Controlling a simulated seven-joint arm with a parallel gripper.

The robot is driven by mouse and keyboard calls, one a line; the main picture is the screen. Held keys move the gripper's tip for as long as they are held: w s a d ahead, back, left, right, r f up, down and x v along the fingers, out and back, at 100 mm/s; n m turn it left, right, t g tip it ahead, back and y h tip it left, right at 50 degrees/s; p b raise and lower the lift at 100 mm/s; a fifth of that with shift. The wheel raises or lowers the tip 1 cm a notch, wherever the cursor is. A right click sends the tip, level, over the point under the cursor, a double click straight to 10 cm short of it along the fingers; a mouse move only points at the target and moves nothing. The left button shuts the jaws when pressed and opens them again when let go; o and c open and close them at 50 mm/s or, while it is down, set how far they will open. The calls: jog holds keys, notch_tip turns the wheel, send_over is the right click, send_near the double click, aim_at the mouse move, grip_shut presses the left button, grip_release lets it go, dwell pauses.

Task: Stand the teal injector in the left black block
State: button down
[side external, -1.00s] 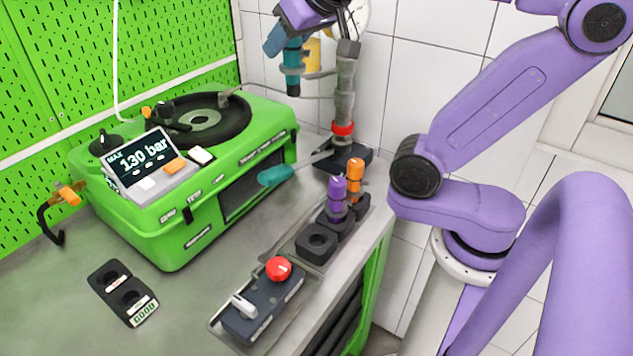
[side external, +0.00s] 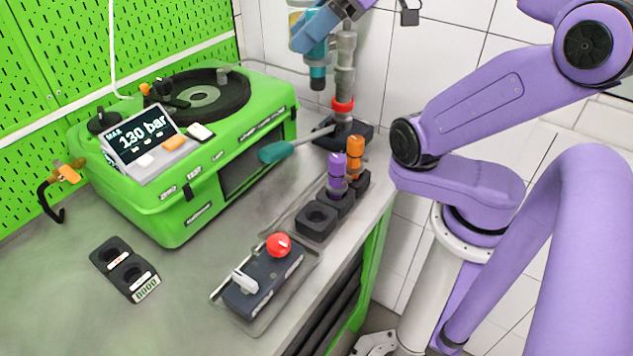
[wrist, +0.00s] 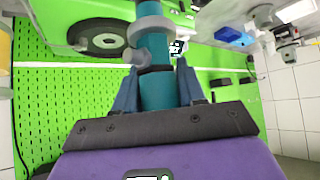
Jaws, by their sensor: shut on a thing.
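The teal injector (side external: 317,66) hangs upright, high above the bench in the side view, in front of the grey stand column. My gripper (side external: 318,30) is shut on it; its blue fingers sit on both sides of the teal body (wrist: 158,88) in the wrist view. A grey ring shows around the injector's far part there; I cannot tell what it belongs to. An empty black block (side external: 316,222) with a round hole is the leftmost of the row by the bench edge. The purple injector (side external: 337,172) and orange injector (side external: 354,157) stand in the blocks behind it.
The stand column (side external: 344,80) with a red collar (side external: 343,105) rises close to the held injector. A control box (side external: 262,280) with a red knob and a two-hole black block (side external: 125,268) lie in front.

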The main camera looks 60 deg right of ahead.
jog(key=shift+s+a+r+n+g+y, duration=1.85)
jog(key=shift+a+r+n+g, duration=0.8)
jog(key=shift+n, duration=1.45)
notch_tip(320, 180, down, 31)
jog(key=shift+s+a, duration=0.2)
jog(key=shift+f+h, duration=0.25)
jog(key=c, duration=0.7)
grip_release()
jog(key=shift+o, duration=0.2)
jog(key=v, duration=1.2)
jog(key=shift+r, duration=0.3)
